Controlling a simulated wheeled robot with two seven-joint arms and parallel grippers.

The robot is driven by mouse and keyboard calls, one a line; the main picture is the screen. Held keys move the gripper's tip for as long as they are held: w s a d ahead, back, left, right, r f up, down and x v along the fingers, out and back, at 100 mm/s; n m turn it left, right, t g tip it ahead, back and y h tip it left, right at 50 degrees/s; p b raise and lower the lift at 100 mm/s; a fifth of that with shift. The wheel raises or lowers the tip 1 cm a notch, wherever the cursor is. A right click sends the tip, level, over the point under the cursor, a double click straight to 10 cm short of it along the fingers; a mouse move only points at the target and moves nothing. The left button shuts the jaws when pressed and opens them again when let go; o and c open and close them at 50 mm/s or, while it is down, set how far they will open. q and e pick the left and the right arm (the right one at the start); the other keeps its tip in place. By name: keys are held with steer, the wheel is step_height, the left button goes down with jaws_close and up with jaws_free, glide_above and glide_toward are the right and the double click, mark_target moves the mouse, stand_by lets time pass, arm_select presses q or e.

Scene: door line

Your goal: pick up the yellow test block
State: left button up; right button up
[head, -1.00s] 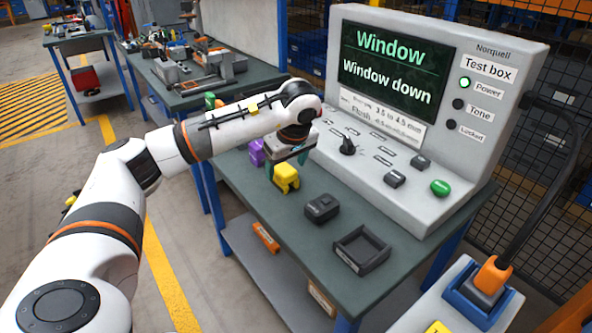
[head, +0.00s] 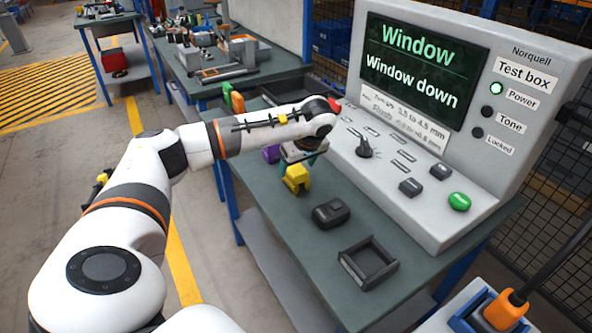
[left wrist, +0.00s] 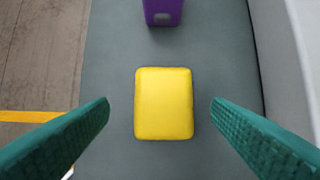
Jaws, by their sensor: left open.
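The yellow test block (head: 296,179) stands on the grey-green bench top (head: 275,218) in front of the test box. In the left wrist view the yellow block (left wrist: 164,103) lies between the two green fingers, with a clear gap on each side. My left gripper (head: 303,160) is open just above the block, pointing down, and it also frames the block in the left wrist view (left wrist: 160,112). The fingers do not touch the block in that view. My right gripper is not in view.
A purple block (head: 271,153) stands just beyond the yellow one. A dark grey device (head: 331,213) and an empty dark tray (head: 343,262) are nearer on the bench. The test box (head: 440,212) rises along the right, its screen reading "Window down".

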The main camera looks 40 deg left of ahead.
mark_target(296, 168)
arm_select(q)
steer(key=x, duration=0.3)
steer(key=shift+w+a+f, duration=0.2)
steer(key=shift+w, duration=0.05)
steer(key=c, duration=1.2)
steer(key=shift+r, duration=0.15)
steer(key=shift+c, duration=0.2)
